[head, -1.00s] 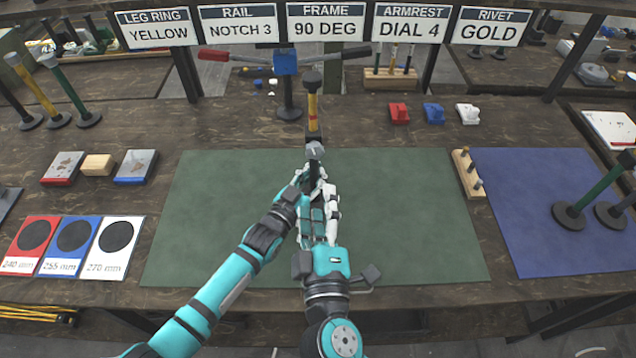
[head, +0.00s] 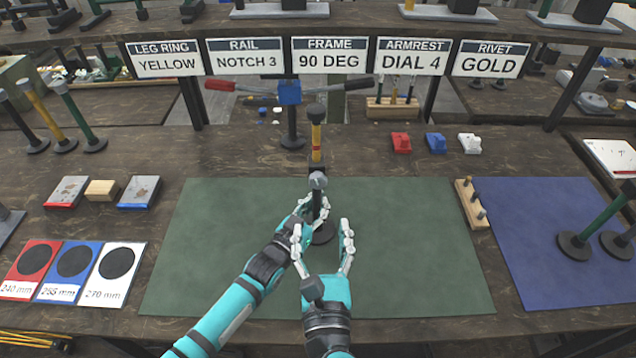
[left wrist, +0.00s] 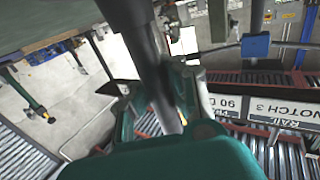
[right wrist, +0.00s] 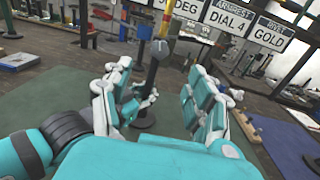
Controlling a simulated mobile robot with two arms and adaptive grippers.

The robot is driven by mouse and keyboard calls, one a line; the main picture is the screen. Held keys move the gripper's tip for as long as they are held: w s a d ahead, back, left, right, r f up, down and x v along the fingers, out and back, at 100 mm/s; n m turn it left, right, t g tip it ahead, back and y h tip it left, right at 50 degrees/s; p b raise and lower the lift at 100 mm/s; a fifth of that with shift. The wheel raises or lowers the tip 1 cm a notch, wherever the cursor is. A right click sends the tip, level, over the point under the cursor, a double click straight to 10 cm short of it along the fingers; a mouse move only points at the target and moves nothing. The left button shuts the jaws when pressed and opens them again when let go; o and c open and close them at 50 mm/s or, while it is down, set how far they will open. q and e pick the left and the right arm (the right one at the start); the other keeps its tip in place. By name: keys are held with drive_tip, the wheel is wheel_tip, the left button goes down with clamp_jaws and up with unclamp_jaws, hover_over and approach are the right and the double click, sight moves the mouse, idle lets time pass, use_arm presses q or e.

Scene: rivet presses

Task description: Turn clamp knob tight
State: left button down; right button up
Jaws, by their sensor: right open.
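A stand with a dark post, a yellow band (head: 316,136) and a black top rises from a round black base (head: 326,233) on the green mat. A grey clamp knob (head: 318,181) sits on the post, facing me. My left gripper (head: 318,211) has its fingers closed around the dark post, just below the knob. In the left wrist view the post (left wrist: 150,60) runs between the fingers. My right gripper (head: 322,232) is open and empty, on the near side of the post and lower than the knob. The knob also shows in the right wrist view (right wrist: 159,48).
The green mat (head: 400,250) is otherwise clear. A wooden peg holder (head: 470,203) stands at its right edge, beside a blue mat (head: 540,210). Red, blue and white size cards (head: 75,270) lie left. A blue-headed stand (head: 290,95) with red and black handles is behind.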

sight(318, 184)
drive_tip(key=w, duration=1.2)
drive_tip(key=shift+a, duration=0.25)
drive_tip(key=shift+c, duration=0.2)
